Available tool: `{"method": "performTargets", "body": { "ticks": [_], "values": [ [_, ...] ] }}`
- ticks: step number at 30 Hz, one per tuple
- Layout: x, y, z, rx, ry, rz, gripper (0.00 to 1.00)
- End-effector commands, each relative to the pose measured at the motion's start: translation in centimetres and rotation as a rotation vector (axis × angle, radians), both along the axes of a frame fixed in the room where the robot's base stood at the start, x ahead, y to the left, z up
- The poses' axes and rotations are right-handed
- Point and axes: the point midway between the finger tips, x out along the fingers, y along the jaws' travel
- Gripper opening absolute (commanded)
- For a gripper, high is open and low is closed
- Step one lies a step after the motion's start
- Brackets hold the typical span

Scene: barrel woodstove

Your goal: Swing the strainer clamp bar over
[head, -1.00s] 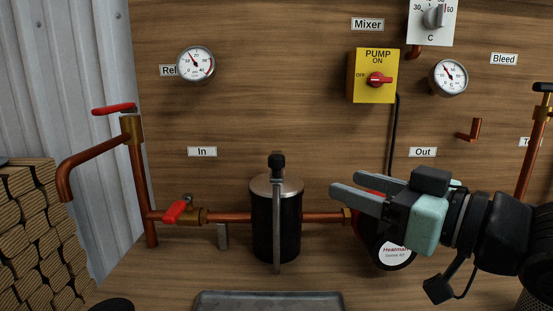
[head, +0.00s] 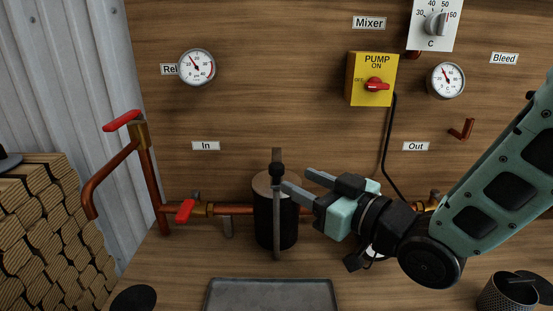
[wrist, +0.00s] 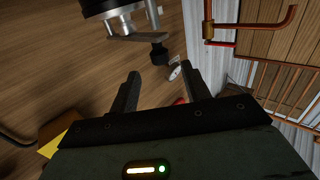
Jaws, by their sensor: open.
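The strainer (head: 290,226) is an upright black cylinder in the pipe run below the "In" label. Its grey clamp bar (head: 277,235) shows as a narrow upright strip in front of it, with a black knob (head: 277,168) near the top. In the wrist view the clamp bar (wrist: 138,37) juts out from the strainer (wrist: 98,7), and the knob (wrist: 159,54) lies just ahead of the gap between my fingers. My gripper (head: 296,180) is open and empty, right of the knob, with its fingers pointing left. I cannot tell whether the near fingertip touches the bar.
A red-handled valve (head: 186,210) sits on the copper pipe left of the strainer. A grey tray (head: 272,282) lies on the bench in front. The yellow pump switch (head: 371,79) is on the wall above. A perforated metal cup (head: 507,292) stands at the lower right.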

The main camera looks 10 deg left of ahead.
Motion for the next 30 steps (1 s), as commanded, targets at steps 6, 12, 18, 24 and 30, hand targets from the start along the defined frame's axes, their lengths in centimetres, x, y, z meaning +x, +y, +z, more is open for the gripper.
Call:
{"method": "performTargets", "body": {
  "ticks": [6,12,18,24,30],
  "values": [
    [2.3,3.7,0.1,0.001,0.000,0.001,0.47],
    [3.5,5.7,0.0,0.000,0.001,-0.001,0.47],
    [3.9,6.4,0.0,0.001,0.001,0.000,0.47],
    [4.0,6.4,0.0,0.001,0.001,-0.001,0.47],
    [3.9,6.3,0.0,0.001,0.001,-0.001,0.00]
  ]
}}
